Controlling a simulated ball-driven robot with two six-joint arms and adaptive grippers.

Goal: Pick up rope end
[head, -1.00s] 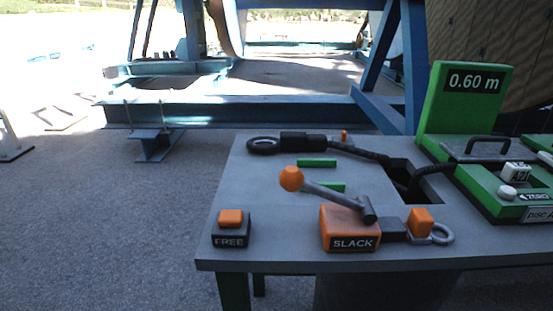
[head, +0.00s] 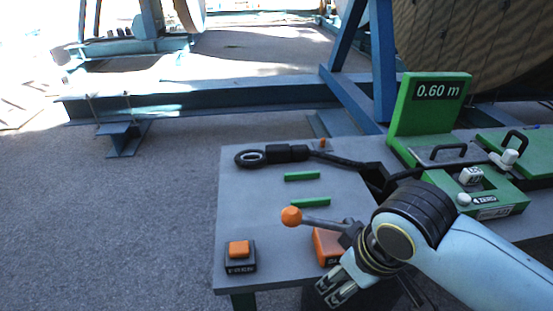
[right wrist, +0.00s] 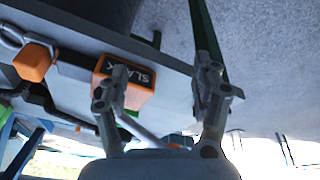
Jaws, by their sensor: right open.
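The rope end is a black eye loop (head: 250,158) with a thick black sleeve, lying on the far left part of the grey table (head: 240,205) in the head view. Its black rope (head: 340,161) runs right toward a dark slot in the table. My right gripper (head: 328,292) is at the table's front edge, near the orange SLACK block, well apart from the rope end. In the right wrist view its two fingers (right wrist: 165,92) are spread with nothing between them. My left gripper does not show.
The orange SLACK block (head: 328,246) with its orange-knobbed lever (head: 292,216) stands beside my right gripper. The FREE button (head: 239,250) is at the front left. Two green strips (head: 302,176) lie near the rope. A green 0.60 m display (head: 430,105) stands at the back right.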

